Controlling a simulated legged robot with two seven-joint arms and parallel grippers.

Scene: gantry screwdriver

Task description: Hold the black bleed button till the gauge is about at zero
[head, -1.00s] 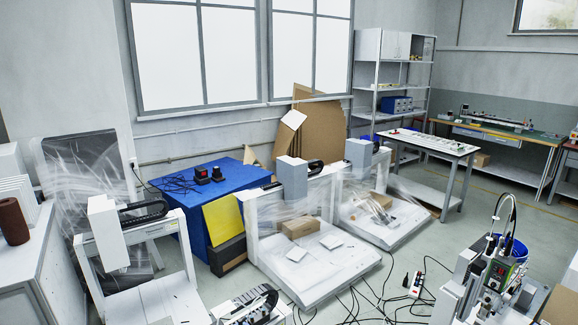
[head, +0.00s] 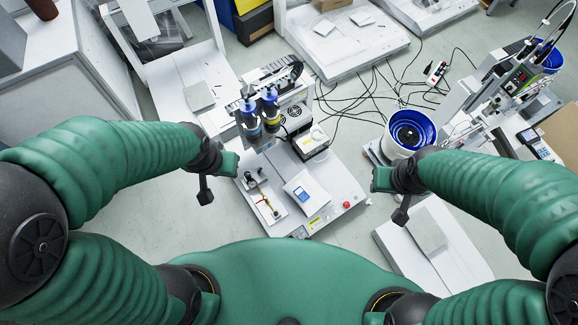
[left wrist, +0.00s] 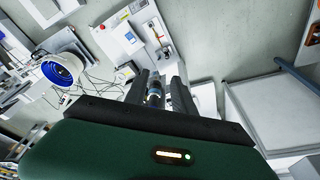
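A gantry screwdriver machine stands on the floor ahead of me, with two dark and blue cylinders (head: 260,112) on its gantry and a white base (head: 335,178). A small unit with a blue display (head: 300,193) sits on the base. I cannot make out the black bleed button or the gauge. My left gripper (head: 205,195) hangs left of the machine, apart from it. In the left wrist view its two fingers (left wrist: 163,85) are spread, with the machine visible beyond. My right gripper (head: 401,213) hangs right of the machine, touching nothing; its finger gap is not clear.
A red button (head: 346,205) is on the machine's front right. A blue-rimmed bowl (head: 411,130) and another machine (head: 490,90) stand to the right. A white cabinet (head: 85,85) is at left. Cables (head: 375,90) lie on the floor behind.

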